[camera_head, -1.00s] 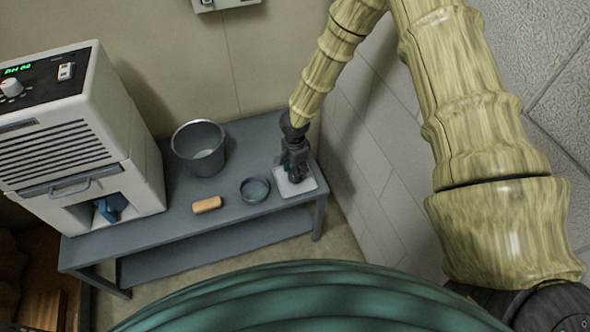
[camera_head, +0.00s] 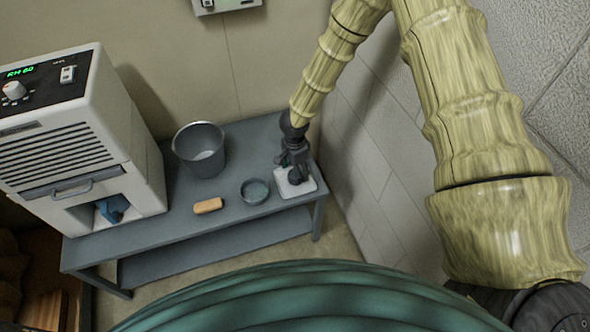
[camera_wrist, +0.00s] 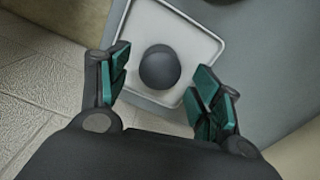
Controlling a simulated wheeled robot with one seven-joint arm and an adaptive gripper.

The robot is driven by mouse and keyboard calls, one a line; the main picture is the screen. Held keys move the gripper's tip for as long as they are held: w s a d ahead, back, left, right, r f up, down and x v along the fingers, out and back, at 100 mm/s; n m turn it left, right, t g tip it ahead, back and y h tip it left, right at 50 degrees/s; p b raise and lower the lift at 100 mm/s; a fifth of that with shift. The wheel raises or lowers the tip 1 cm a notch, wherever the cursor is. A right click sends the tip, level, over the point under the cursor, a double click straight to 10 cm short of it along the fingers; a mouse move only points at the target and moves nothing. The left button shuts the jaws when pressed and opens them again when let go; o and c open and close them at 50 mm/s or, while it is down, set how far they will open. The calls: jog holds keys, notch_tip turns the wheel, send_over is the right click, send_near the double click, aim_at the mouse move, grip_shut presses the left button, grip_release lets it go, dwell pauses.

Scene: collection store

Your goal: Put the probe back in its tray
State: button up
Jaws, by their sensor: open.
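A small white tray (camera_head: 307,184) lies at the right end of the grey bench; its rim also shows in the wrist view (camera_wrist: 207,42). A dark round-topped object, which looks like the probe (camera_wrist: 160,67), stands on the tray. In the head view my gripper mostly hides it. My gripper (camera_head: 293,178) is over the tray, pointing down. In the wrist view the green-padded fingers (camera_wrist: 158,92) are spread apart, one on each side below the dark object, with gaps between; they do not visibly touch it.
On the bench (camera_head: 240,212), a round dish (camera_head: 255,191) sits left of the tray, with a tan block (camera_head: 208,206) and a grey bucket (camera_head: 199,149) farther left. A white machine (camera_head: 85,150) stands at the left end. A wall (camera_head: 365,165) rises close at right.

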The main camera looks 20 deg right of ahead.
jog(key=shift+r+p, duration=2.85)
jog(key=shift+r, duration=0.4)
jog(key=s+d+f+n+h, duration=0.1)
jog(key=s+d+f+n, duration=0.15)
jog(key=s, duration=0.45)
jog(key=s+d+f+n+h, duration=0.1)
jog(key=s+d+f+n, duration=0.15)
jog(key=s, duration=0.35)
jog(key=s+d+f+n+h, duration=0.1)
jog(key=s+f+n, duration=0.15)
jog(key=s, duration=0.45)
jog(key=s+a+r+n+y, duration=0.2)
jog(key=s+n, duration=0.5)
jog(key=s, duration=0.9)
jog(key=shift+s+a+r+y, duration=0.2)
jog(key=shift+s+a+y, duration=0.05)
jog(key=shift+y, duration=0.25)
notch_tip(320, 180, up, 3)
jog(key=p, duration=0.2)
jog(key=shift+f+p, duration=0.2)
jog(key=shift+p, duration=0.1)
